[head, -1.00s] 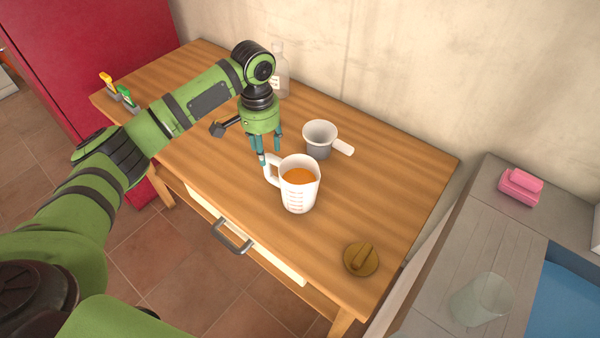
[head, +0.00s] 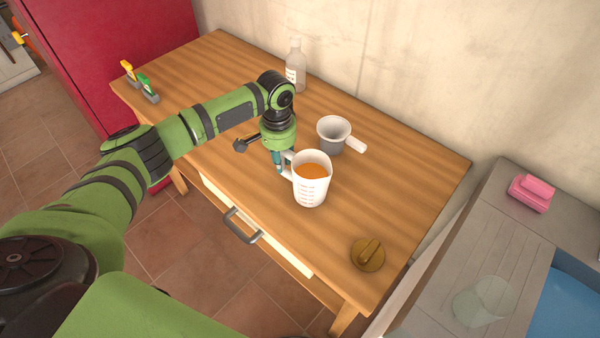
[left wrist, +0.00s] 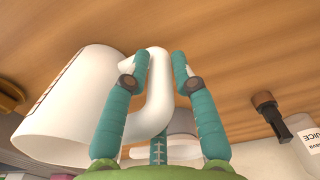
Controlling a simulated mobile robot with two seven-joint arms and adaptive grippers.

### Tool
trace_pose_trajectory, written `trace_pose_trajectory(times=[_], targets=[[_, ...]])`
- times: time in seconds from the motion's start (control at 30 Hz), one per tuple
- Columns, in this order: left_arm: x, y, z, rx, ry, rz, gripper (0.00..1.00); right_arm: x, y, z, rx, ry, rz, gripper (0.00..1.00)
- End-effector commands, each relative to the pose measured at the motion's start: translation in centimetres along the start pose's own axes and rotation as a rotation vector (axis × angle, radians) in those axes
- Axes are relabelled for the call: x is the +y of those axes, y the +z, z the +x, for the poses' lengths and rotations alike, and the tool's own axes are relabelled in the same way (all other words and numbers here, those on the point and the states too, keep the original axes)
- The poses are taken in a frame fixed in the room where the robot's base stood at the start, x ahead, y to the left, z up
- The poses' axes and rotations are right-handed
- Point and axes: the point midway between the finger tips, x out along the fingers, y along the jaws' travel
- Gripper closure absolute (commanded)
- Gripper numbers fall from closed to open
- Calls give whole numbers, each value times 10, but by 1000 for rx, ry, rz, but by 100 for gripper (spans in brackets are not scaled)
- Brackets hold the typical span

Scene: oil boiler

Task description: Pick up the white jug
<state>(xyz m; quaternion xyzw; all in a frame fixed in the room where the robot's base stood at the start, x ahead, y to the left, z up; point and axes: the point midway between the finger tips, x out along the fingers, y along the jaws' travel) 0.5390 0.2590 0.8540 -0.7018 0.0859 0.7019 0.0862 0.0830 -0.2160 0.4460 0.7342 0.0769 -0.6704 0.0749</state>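The white jug (head: 312,186) stands upright on the wooden table in the head view, with orange liquid inside and red markings on its side. Its handle points left, toward my left gripper (head: 282,164). In the left wrist view the jug (left wrist: 75,100) lies at the left, and its handle (left wrist: 158,95) is between the two teal fingers of my left gripper (left wrist: 160,72). The fingers are apart, one on each side of the handle. A gap shows on the right finger's side; the left finger is very close to the handle, and I cannot tell if it touches. My right gripper is out of view.
A clear bottle (head: 295,66) is at the back and a round brown cap (head: 368,254) at the front right. Pink sponges (head: 532,193) and a glass (head: 480,300) are on the counter at right.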

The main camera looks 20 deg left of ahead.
Motion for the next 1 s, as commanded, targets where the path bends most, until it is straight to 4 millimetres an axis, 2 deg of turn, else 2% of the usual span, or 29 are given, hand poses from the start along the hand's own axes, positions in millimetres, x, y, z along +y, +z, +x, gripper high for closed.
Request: trace_pose_trajectory(times=[0.53,0.67,0.8,1.0], targets=[[0,-2,-7,5,1,0,100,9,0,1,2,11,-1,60],[0,-2,-20,7,1,-1,100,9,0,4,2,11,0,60],[0,-2,-44,9,2,0,100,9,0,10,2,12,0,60],[42,-16,-66,8,4,6,100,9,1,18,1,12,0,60]])
